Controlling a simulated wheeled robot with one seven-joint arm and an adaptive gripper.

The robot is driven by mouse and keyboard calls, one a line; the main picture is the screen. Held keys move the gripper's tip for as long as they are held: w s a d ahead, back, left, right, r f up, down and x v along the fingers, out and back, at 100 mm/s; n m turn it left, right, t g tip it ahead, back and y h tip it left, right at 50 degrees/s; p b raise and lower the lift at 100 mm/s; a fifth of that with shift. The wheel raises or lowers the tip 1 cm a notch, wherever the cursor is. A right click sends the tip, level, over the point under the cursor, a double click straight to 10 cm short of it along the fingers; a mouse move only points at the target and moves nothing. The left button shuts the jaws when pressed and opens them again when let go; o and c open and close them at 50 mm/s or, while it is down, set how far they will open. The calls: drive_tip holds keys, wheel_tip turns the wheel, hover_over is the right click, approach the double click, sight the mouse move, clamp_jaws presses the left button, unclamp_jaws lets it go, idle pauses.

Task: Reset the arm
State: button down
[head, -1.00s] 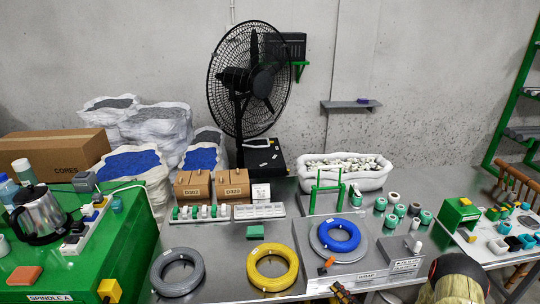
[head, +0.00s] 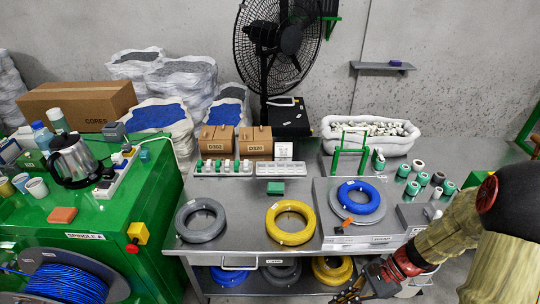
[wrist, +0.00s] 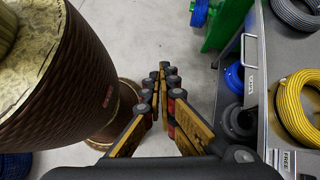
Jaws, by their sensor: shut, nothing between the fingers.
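My gripper (wrist: 158,95) is shut and empty in the wrist view, its fingers closed together over bare grey floor. In the head view my gripper (head: 350,294) is at the bottom edge, in front of the bench, partly cut off. My arm comes in from the right side of the head view. A large spool of blue cable (head: 66,284) is at the lower left.
A grey coil (head: 200,220) and a yellow coil (head: 290,222) lie on the steel bench (head: 240,212). Several coils sit on its lower shelf, near the gripper. A green table (head: 120,215) with a kettle (head: 75,160) stands left. Open floor shows below the gripper (wrist: 205,75).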

drive_tip(key=s+r+n+t+h, duration=0.2)
drive_tip(key=r+n, duration=0.5)
drive_tip(key=r, duration=0.6)
drive_tip(key=s+r+n+t+h, duration=0.2)
drive_tip(key=r+n+t+h, duration=0.3)
drive_tip(key=r, duration=0.8)
drive_tip(key=n+h, duration=0.2)
drive_tip(key=shift+s+a+r+n+t, duration=0.25)
drive_tip(key=shift+s+a+n+t, duration=0.05)
drive_tip(key=shift+s+a+n, duration=0.1)
